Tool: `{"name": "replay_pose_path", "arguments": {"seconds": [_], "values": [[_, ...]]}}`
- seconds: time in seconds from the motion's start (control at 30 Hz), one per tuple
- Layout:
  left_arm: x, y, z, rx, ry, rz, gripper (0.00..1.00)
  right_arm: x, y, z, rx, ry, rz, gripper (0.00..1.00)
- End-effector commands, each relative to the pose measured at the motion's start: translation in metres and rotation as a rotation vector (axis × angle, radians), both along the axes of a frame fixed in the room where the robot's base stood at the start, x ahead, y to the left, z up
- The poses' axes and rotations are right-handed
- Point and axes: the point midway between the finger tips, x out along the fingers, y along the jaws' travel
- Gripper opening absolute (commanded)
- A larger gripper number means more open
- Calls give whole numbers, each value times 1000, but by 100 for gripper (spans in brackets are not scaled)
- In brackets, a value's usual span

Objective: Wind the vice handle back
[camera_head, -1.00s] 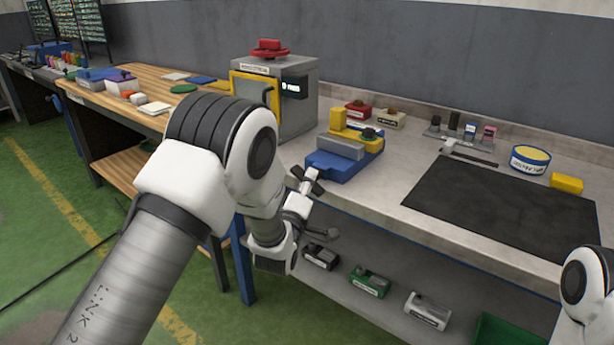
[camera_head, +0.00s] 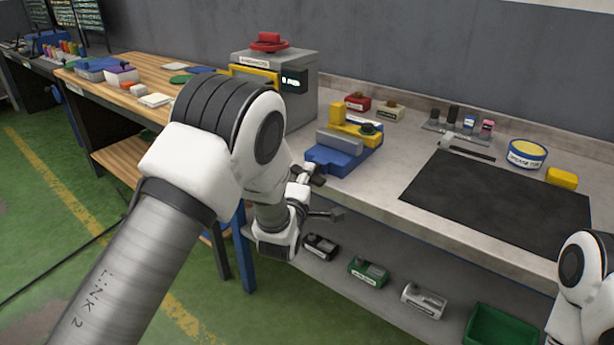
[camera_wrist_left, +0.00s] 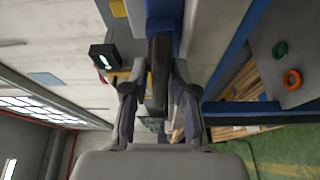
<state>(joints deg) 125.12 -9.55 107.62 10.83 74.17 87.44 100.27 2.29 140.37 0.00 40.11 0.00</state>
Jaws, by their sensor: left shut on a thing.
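The blue vice (camera_head: 345,152) with a yellow block at its back stands at the front edge of the grey bench. My left gripper (camera_head: 313,175) is at its front side, below and left of the blue body. In the left wrist view my left gripper (camera_wrist_left: 159,85) is shut on a dark bar (camera_wrist_left: 160,65), the vice handle, which runs between the fingers. The blue vice body (camera_wrist_left: 164,10) shows past the bar at the top. Most of the handle is hidden by the fingers in the head view. My right gripper is out of view; only part of its arm shows.
A grey machine (camera_head: 300,110) with a red knob stands left of the vice. A black mat (camera_head: 495,200) lies to the right, with a blue-and-yellow tin (camera_head: 527,153) behind it.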

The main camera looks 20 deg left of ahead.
Motion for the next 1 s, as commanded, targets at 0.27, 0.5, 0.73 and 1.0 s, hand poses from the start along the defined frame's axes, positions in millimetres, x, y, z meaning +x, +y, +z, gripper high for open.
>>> {"name": "replay_pose_path", "arguments": {"seconds": [0.27,0.5,0.73,1.0], "values": [[0,0,-1,1,2,-1,40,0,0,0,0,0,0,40],[0,0,-1,6,-1,0,40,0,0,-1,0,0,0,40],[0,1,-9,198,-72,1,40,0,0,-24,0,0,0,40],[1,3,-10,688,-251,3,40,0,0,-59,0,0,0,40]]}}
